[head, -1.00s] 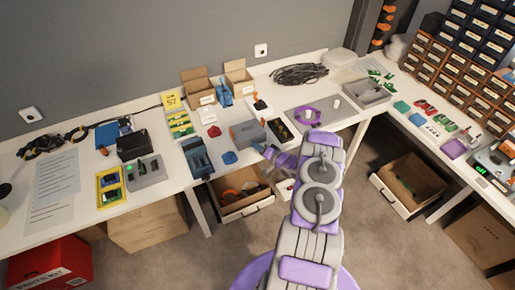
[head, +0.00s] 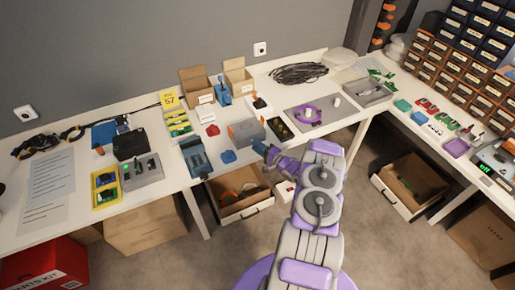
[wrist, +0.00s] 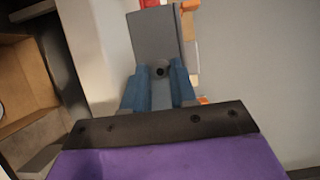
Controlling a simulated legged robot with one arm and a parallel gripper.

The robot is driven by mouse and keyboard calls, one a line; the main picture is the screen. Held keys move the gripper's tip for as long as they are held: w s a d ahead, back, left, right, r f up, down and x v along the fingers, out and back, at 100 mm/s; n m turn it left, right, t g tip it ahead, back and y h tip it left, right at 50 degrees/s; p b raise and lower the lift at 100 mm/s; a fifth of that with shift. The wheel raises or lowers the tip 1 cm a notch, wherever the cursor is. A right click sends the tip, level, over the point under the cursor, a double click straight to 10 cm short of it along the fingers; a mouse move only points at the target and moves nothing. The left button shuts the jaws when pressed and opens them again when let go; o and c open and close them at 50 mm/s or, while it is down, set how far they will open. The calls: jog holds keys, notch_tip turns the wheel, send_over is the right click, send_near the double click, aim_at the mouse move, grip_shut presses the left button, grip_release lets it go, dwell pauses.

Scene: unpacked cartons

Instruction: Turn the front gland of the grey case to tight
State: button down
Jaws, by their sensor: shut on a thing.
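The grey case (head: 246,131) stands near the front edge of the long white bench in the head view. In the wrist view the grey case (wrist: 154,38) fills the top middle. The gland cannot be made out there.
A blue device (head: 195,158) and a small blue part (head: 228,156) lie left of the case. A dark tray (head: 281,129) stands close on its right. An open drawer (head: 238,202) juts out below the bench. A grey mat (head: 325,118) holds a purple ring.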

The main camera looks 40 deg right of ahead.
jog(key=shift+s+d+f, duration=0.1)
jog(key=shift+d+f, duration=0.05)
jog(key=c, duration=0.9)
grip_release()
